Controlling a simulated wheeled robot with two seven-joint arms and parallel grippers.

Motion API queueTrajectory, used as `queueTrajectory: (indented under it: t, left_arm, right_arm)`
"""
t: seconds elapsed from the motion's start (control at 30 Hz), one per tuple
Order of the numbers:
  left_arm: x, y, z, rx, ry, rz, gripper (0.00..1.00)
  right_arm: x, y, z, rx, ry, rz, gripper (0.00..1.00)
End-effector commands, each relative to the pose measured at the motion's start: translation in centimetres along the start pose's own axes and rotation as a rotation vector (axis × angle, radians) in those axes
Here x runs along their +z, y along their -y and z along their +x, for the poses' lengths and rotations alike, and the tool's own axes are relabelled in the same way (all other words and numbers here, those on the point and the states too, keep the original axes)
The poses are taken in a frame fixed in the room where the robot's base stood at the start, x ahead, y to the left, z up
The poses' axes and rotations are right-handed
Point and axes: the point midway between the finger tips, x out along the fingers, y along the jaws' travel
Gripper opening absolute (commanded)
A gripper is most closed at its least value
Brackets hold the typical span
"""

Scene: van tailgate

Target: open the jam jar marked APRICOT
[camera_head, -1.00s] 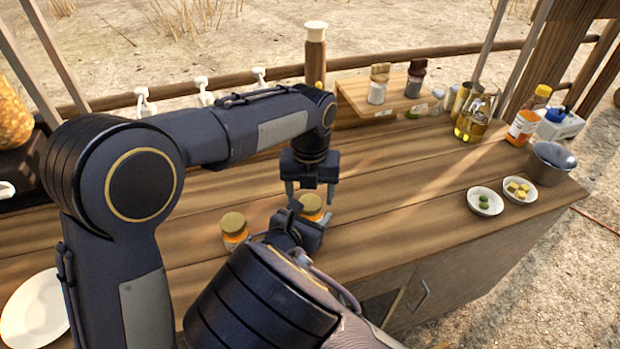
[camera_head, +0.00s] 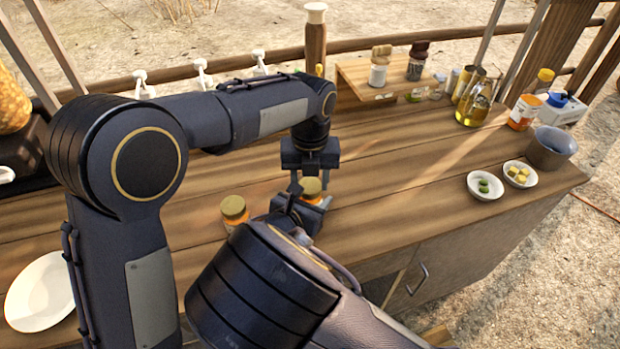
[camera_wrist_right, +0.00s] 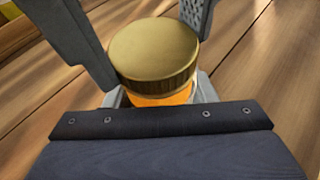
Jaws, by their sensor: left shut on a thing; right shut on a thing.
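Two small jars with gold lids and orange contents stand on the wooden counter. One jar (camera_head: 311,187) is between my grippers; the other jar (camera_head: 234,211) stands free to its left. No label is readable. My left gripper (camera_head: 311,187) points down from above, shut on the lid of the first jar. My right gripper (camera_head: 308,206) reaches in from the front, low at that jar, shut on its body; its own wrist partly hides it. In the right wrist view, the gold lid (camera_wrist_right: 153,50) sits on the upright jar, with grey fingers on both sides.
A white plate (camera_head: 40,292) lies at the left. Two small bowls (camera_head: 486,186) and a grey pot (camera_head: 552,147) stand at the right. An oil bottle (camera_head: 474,105) and a wooden spice stand (camera_head: 384,80) are at the back. The middle-right counter is clear.

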Motion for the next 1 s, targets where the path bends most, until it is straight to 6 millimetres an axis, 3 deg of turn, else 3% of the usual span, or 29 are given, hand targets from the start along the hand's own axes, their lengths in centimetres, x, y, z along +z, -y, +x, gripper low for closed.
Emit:
queueTrajectory:
  t: [0.2,0.3,0.6,0.63,0.7,0.8,1.0]
  left_arm:
    - [0.01,0.03,-0.07,-0.002,0.0,-0.372,0.18]
    - [0.01,0.02,-0.08,-0.002,0.0,-0.463,0.18]
    - [0.02,0.02,-0.08,-0.002,0.001,-0.485,0.18]
    - [0.02,0.02,-0.08,-0.002,0.001,-0.485,0.48]
    - [0.02,0.02,-0.08,-0.002,0.001,-0.484,0.57]
    - [0.01,0.0,-0.07,-0.001,0.0,-0.484,0.67]
    - [-0.01,-0.04,-0.07,0.001,-0.001,-0.483,0.67]
  right_arm:
    - [0.02,-0.02,0.0,0.0,0.0,0.0,0.0]
    - [0.02,-0.02,0.0,0.0,0.0,0.0,0.0]
    - [0.02,-0.02,-0.01,0.0,0.0,0.0,0.0]
    - [0.02,-0.02,-0.01,0.001,0.0,0.0,0.0]
    - [0.02,-0.02,-0.01,0.001,0.0,0.0,0.0]
    - [0.01,-0.02,-0.01,0.0,0.0,0.0,0.0]
    - [0.03,0.01,0.01,0.0,0.0,0.0,0.0]
